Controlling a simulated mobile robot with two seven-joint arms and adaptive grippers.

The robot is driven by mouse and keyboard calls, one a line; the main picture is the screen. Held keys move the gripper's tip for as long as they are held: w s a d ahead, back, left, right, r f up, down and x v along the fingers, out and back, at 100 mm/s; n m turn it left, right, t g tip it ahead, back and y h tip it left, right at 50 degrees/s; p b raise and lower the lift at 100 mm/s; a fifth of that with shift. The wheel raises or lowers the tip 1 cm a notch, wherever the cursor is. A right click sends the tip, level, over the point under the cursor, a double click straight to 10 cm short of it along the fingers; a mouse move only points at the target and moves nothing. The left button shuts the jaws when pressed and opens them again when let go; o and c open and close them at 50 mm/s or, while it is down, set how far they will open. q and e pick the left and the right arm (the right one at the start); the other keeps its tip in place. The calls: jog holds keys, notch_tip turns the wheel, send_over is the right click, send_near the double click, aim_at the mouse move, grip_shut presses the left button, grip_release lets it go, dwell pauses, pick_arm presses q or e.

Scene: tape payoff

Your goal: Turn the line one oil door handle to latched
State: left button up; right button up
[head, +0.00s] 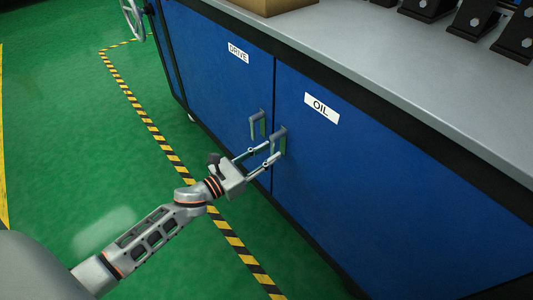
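The OIL door (370,170) is a blue cabinet door with a white "OIL" label (322,108). Its handle (279,135) is a small grey bent lever near the door's left edge, with its arm pointing down. My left gripper (273,151) reaches in from the left at the lower part of this handle. Its two thin fingers are spread apart, one on each side of the handle's lower end as seen here. Whether they touch it I cannot tell. My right gripper is out of view.
The DRIVE door (215,85) is left of the OIL door, and its similar handle (257,124) is very close to my fingers. A grey worktop (400,75) with a cardboard box (268,5) and black brackets (470,20) is above. Green floor with striped tape (165,145) is clear.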

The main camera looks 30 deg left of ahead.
pick_arm(q)
jog(key=v, duration=1.2)
dwell(0.3)
